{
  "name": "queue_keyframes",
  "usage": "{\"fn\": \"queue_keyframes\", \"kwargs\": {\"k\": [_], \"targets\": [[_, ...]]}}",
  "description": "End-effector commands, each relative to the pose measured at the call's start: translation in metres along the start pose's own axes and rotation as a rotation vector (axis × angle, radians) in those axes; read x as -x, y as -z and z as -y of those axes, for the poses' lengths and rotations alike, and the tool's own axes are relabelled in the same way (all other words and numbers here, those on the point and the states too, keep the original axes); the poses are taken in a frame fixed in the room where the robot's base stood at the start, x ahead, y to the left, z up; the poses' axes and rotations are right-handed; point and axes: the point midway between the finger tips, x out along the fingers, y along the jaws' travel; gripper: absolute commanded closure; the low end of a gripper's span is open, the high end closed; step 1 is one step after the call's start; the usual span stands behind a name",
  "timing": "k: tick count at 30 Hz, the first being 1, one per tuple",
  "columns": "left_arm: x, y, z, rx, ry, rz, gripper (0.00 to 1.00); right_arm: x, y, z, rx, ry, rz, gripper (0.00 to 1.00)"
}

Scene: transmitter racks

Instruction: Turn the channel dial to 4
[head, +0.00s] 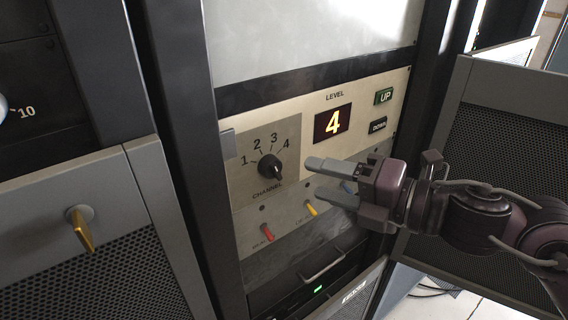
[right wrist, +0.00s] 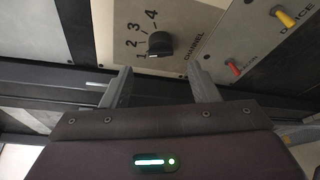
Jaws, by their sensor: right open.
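The black channel dial (head: 270,167) sits on a grey plate marked 1 to 4 on the rack's cream panel. In the right wrist view the dial (right wrist: 160,43) is ahead of the fingers, with a pale mark at its lower edge near the 1 side. I cannot tell its exact setting. My right gripper (head: 332,180) is open and empty, to the right of the dial in the head view and apart from it. Its two fingers also show in the right wrist view (right wrist: 161,88), below the dial. My left gripper is not in view.
A LEVEL display (head: 332,123) reads 4, beside UP (head: 384,96) and DOWN (head: 378,125) buttons. Red (head: 267,232) and yellow (head: 311,208) levers lie below the dial. A metal handle (head: 322,265) is lower down. A perforated door (head: 500,120) stands at right; a gold-handled panel (head: 81,228) is at left.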

Motion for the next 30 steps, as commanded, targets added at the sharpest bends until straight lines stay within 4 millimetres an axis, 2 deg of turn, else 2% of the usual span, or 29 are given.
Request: {"fn": "queue_keyframes", "kwargs": {"k": [5,12,16,21,27,28,30], "targets": [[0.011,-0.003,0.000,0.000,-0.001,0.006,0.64,-0.015,0.001,-0.005,0.008,-0.003,-0.010,0.45],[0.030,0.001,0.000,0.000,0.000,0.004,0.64,-0.053,0.002,-0.006,0.006,-0.002,-0.010,0.45],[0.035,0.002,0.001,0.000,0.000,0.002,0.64,-0.069,0.001,-0.004,0.005,-0.001,-0.008,0.45],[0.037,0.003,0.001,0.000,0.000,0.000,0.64,-0.077,0.002,-0.002,0.008,0.000,-0.007,0.45],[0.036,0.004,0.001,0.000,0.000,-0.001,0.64,-0.077,0.002,-0.001,0.008,0.001,-0.007,0.45],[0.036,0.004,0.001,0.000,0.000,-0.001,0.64,-0.077,0.002,-0.001,0.008,0.001,-0.007,0.47],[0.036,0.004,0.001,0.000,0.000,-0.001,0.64,-0.077,0.002,-0.001,0.008,0.001,-0.007,0.56]]}}
